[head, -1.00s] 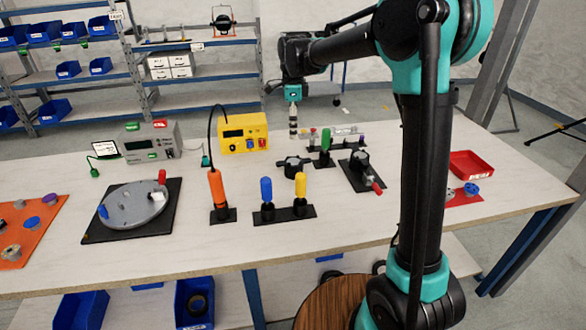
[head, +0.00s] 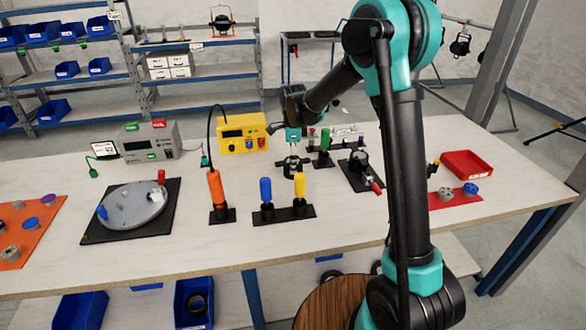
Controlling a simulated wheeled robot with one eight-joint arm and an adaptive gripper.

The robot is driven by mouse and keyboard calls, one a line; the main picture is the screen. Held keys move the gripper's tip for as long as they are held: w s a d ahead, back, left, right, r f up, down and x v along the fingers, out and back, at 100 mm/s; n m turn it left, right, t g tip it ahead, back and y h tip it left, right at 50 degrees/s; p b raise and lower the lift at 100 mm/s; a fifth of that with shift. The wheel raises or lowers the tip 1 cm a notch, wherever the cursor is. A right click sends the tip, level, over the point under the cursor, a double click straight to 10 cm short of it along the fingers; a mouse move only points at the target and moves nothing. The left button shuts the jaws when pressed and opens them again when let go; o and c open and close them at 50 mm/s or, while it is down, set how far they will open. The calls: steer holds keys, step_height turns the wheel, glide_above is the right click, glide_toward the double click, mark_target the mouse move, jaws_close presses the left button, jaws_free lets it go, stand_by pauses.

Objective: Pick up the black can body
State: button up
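A small black can-like body (head: 291,168) with parts sticking out to both sides sits on the white bench, in the middle towards the back. My gripper (head: 293,152) points straight down right over it, at or very near its top. The gripper's fingers are tiny and dark against the black body, so I cannot tell whether they are open or touch it. Another black round part (head: 359,158) sits on a black mat to the right, with a red-handled piece (head: 374,184) beside it. I cannot tell for sure which black part is the can body.
A yellow meter box (head: 243,134) stands behind and left of the gripper. Blue-handled (head: 266,189) and yellow-handled (head: 299,185) tools stand upright in front, an orange one (head: 215,187) to the left. A green-handled tool (head: 325,139) is close on the right.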

steer(key=shift+f, duration=0.85)
steer(key=shift+c, duration=0.2)
steer(key=c, duration=1.6)
steer(key=shift+r, duration=0.1)
